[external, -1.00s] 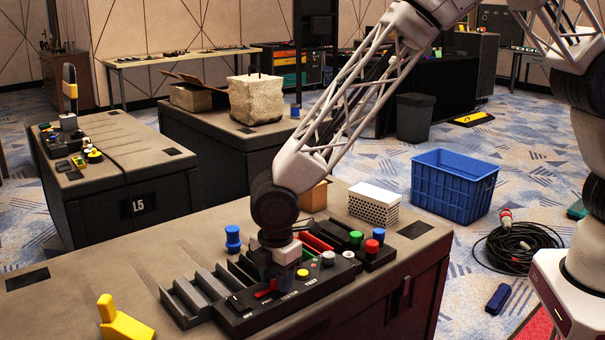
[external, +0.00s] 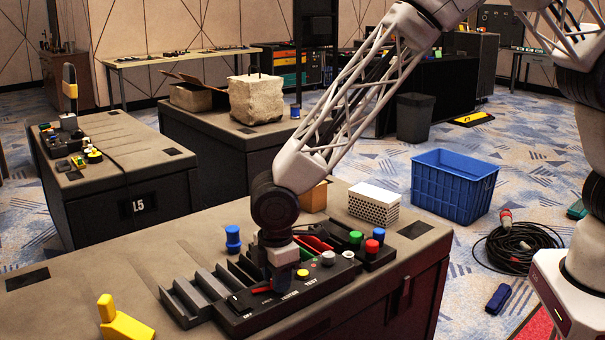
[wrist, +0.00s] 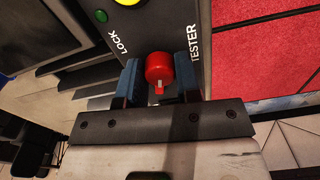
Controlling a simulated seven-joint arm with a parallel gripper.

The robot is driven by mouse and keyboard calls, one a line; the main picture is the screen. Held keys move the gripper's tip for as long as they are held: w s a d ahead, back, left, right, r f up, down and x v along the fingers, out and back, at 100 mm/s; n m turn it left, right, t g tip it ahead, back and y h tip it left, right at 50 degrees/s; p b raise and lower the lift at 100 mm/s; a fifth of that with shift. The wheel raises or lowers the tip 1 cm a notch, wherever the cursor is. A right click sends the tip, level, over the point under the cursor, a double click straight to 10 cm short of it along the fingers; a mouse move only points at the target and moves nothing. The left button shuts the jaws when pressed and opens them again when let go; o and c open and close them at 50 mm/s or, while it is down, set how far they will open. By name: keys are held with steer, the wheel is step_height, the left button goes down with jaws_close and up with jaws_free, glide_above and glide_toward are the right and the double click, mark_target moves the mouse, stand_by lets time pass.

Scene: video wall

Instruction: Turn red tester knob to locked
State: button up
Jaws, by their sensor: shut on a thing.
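The red tester knob (wrist: 160,68) is between my two blue fingertips in the wrist view. Its small pale pointer mark faces the bottom of that picture, toward my gripper's body. The LOCK label is at its upper left and the TESTER label at its right. My gripper (wrist: 159,78) is shut on the knob. In the external view my gripper (external: 282,282) points down at the black control panel (external: 238,322) on the bench. Only some red shows beside the fingers there, and the fingers hide most of the knob.
A yellow button (external: 302,273) and a pale knob (external: 328,258) stand on the panel close to my gripper. Green, red and blue buttons are on a box at the right. A blue spool-shaped thing (external: 233,240) stands behind, and a yellow block (external: 122,322) is at front left.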

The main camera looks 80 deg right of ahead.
steer(key=m, duration=1.4)
stand_by(0.4)
steer(key=o, duration=0.9)
steer(key=shift+r, duration=0.1)
steer(key=shift+r, duration=3.85)
